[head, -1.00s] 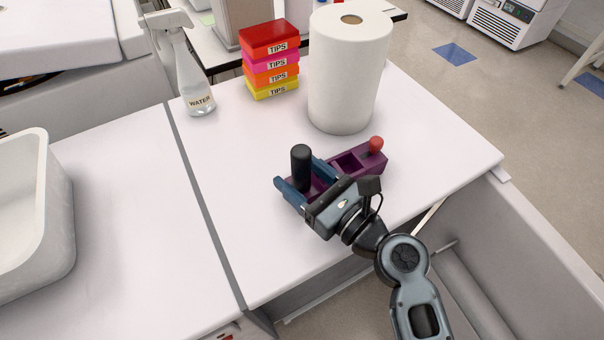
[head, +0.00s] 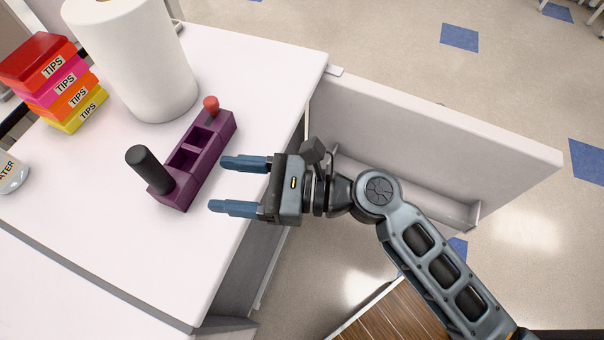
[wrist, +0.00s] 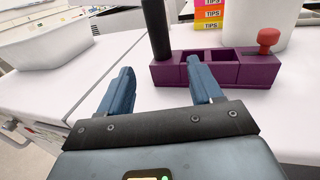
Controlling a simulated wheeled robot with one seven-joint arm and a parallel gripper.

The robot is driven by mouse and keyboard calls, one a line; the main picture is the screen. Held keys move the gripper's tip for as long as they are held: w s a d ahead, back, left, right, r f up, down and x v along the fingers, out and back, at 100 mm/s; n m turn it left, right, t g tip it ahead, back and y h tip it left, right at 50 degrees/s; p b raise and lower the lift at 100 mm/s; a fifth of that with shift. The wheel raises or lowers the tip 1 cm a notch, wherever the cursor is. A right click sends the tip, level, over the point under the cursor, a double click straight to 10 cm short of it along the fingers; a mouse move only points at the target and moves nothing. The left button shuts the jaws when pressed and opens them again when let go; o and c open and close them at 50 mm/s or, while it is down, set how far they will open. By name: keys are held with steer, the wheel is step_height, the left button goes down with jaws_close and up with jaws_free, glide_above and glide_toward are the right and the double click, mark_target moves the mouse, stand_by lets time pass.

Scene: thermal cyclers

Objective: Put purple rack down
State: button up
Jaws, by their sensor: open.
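The purple rack (head: 200,150) stands upright on the white counter near its edge. It has open compartments, a black cylinder (head: 150,169) at one end and a red knob (head: 211,104) at the other. My gripper (head: 236,185) is open and empty, to the right of the rack in the head view and apart from it. In the wrist view the rack (wrist: 240,72) lies beyond my two blue fingers (wrist: 160,88), and the right finger overlaps part of its front.
A white paper roll (head: 135,60) stands behind the rack. A stack of coloured TIPS boxes (head: 58,85) and a partly visible water bottle (head: 12,176) are at left. Bare counter (head: 90,225) lies left of the rack.

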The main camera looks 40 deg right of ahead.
steer(key=s+d+f+n+t+h, duration=0.1)
steer(key=s+d+f+n+h, duration=0.35)
steer(key=s+d, duration=0.2)
steer(key=s+d+f+n+h, duration=0.3)
steer(key=s+d+n+h, duration=0.25)
steer(key=s, duration=0.25)
steer(key=s+d+r+n+t+h, duration=0.2)
steer(key=s+d+r+n+h, duration=0.1)
steer(key=s+r+n, duration=0.8)
steer(key=n, duration=0.5)
steer(key=shift+s+d+r+h, duration=0.25)
steer(key=shift+r+h, duration=0.05)
